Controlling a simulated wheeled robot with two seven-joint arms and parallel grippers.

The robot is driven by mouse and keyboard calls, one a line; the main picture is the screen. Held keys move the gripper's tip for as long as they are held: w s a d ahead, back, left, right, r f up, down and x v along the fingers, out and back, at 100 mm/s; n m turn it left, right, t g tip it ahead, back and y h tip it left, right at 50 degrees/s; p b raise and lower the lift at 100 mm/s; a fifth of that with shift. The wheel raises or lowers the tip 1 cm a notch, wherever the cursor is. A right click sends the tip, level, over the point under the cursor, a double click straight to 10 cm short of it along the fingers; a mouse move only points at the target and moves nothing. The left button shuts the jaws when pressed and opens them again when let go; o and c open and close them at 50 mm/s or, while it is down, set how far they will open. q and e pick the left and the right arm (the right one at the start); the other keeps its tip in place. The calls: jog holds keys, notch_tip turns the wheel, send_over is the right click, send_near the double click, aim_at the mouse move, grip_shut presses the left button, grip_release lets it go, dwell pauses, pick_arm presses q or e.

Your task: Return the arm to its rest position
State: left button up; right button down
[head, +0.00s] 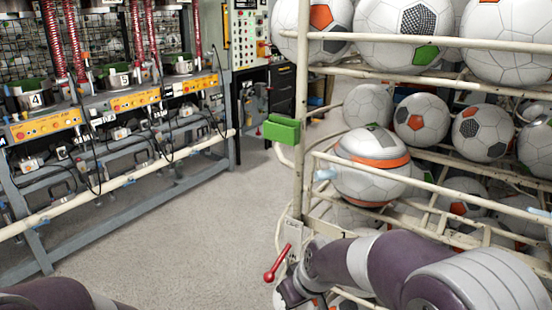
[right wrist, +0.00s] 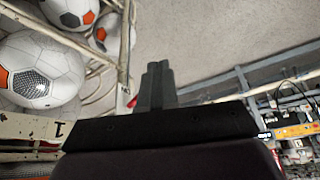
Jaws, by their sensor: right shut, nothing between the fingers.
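My right arm (head: 400,268) comes in from the lower right in the head view, bent in front of the ball rack. My right gripper (head: 290,292) is at the rack's lower front corner, just below a red-knobbed lever (head: 277,264); I cannot tell whether they touch. In the right wrist view the fingers of my right gripper (right wrist: 157,86) are together and empty, with grey floor beyond them. A piece of my left arm (head: 50,296) shows at the bottom left; my left gripper is not in view.
The cream ball rack (head: 301,110) holds several soccer balls on the right, with a green box (head: 282,130) on its post. A press bench (head: 130,100) with numbered stations stands at the left. Grey floor (head: 190,230) is clear between them.

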jog(key=s+d+f+m+g+h, duration=0.35)
jog(key=s+d+m, duration=0.25)
jog(key=s+d, duration=1)
notch_tip(320, 180, up, 17)
jog(key=a+p, duration=0.1)
jog(key=p, duration=1.7)
jog(key=shift+s+a+t+y, duration=0.35)
jog(key=shift+y, duration=0.1)
